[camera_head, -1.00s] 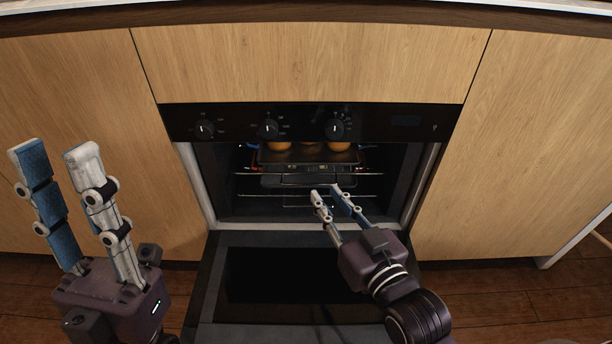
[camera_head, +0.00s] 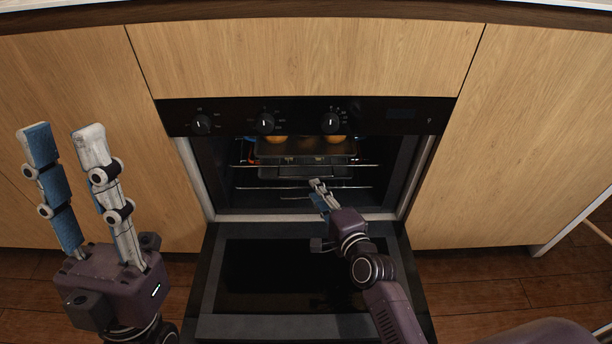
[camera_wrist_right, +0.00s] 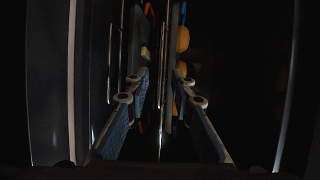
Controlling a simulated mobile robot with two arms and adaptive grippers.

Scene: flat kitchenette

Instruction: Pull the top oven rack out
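The top oven rack (camera_head: 368,165) is a thin metal wire rack inside the open oven. A dark baking tray (camera_head: 305,148) with round orange-brown baked goods sits on it. My right gripper (camera_head: 318,184) is at the oven opening, in front of and slightly below the top rack in the head view. In the right wrist view its fingers (camera_wrist_right: 160,75) are apart, with a thin bright rack bar (camera_wrist_right: 162,125) showing between them. Contact cannot be told. My left gripper (camera_head: 63,130) is open and empty, pointing up at the far left.
The oven door (camera_head: 215,310) is folded down flat below my right arm. A lower wire rack (camera_head: 262,188) lies under the top one. Control knobs (camera_head: 265,123) line the panel above the opening. Wooden cabinet fronts (camera_head: 530,130) flank the oven.

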